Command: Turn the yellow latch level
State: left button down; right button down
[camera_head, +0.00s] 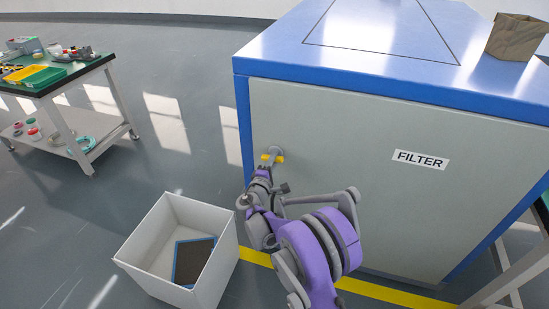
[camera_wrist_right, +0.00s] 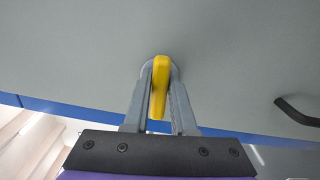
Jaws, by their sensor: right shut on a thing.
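The yellow latch (camera_head: 279,158) is on the grey front panel of the blue-edged cabinet (camera_head: 330,190), near its left side. In the head view its yellow shows at both sides of my fingertips, roughly level. My right gripper (camera_head: 271,160) reaches up to it from below. In the right wrist view the latch (camera_wrist_right: 159,88) stands between the two grey fingers of my right gripper (camera_wrist_right: 160,95), which are shut on it. Its upper end meets the panel; part of it is hidden by the fingers. My left gripper is not in view.
A dark handle (camera_wrist_right: 297,112) sticks out at the right in the right wrist view. An open white box (camera_head: 150,245) with a blue-edged dark panel (camera_head: 193,262) inside stands on the floor. A brown container (camera_head: 515,37) sits on the cabinet. A cluttered table (camera_head: 85,68) stands far left.

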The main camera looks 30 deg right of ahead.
jog(key=shift+m, duration=0.9)
jog(key=c, duration=0.8)
grip_release()
jog(key=shift+o, duration=0.2)
jog(key=v, duration=1)
jog(key=shift+s+a+p, duration=0.25)
jog(key=shift+s+p, duration=0.05)
jog(key=shift+p, duration=0.15)
